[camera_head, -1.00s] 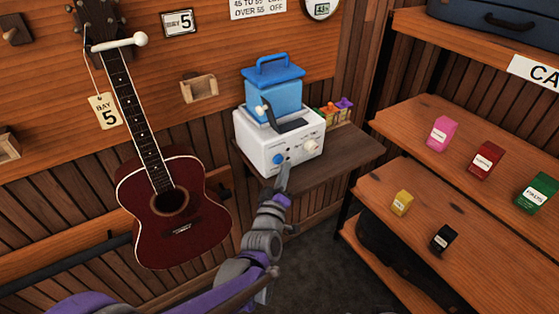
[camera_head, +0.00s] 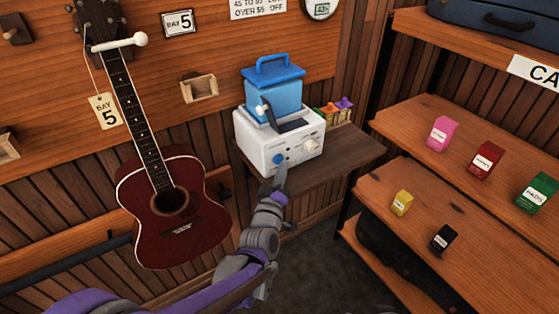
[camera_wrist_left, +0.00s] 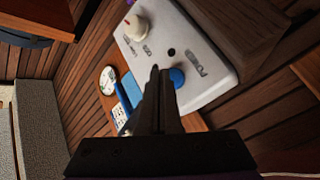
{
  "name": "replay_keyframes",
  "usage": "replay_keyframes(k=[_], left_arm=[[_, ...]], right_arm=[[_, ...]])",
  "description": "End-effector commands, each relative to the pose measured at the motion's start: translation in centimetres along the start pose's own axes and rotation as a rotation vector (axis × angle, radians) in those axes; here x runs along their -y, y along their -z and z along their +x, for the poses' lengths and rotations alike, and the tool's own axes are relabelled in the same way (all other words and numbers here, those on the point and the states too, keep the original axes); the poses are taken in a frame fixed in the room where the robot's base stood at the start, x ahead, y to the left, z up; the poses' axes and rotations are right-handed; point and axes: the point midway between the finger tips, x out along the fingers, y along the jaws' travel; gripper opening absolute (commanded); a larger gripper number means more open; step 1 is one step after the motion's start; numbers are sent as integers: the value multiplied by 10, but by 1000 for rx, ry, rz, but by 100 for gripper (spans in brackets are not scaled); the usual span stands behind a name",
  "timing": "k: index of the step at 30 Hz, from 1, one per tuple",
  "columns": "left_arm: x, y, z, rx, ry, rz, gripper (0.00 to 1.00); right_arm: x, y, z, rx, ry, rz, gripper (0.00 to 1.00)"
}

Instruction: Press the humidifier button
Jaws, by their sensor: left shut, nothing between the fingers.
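The humidifier (camera_head: 256,142) is a white box with a blue tank (camera_head: 274,92) on top. It stands on a small wooden wall shelf (camera_head: 340,152). Its round blue button (camera_head: 278,159) is low on the front face, left of a pale knob (camera_head: 311,146). In the left wrist view the blue button (camera_wrist_left: 177,77) shows beside a label that looks like "POWER". My left gripper (camera_head: 281,172) is shut and empty, just in front of the button. In that wrist view its tips (camera_wrist_left: 158,72) appear just left of the button; I cannot tell whether they touch.
A dark red guitar (camera_head: 172,207) hangs on the wall to the left. Small colourful packets (camera_head: 336,110) stand behind the humidifier on the shelf. On the right, tiered wooden shelves (camera_head: 420,120) hold several small boxes. Dark open floor lies below.

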Motion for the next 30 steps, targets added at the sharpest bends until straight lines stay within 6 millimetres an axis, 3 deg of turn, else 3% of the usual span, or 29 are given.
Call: replay_keyframes(k=[30], left_arm=[[4,4,6,0,0,-1,0]], right_arm=[[0,0,0,0,0,0,80]])
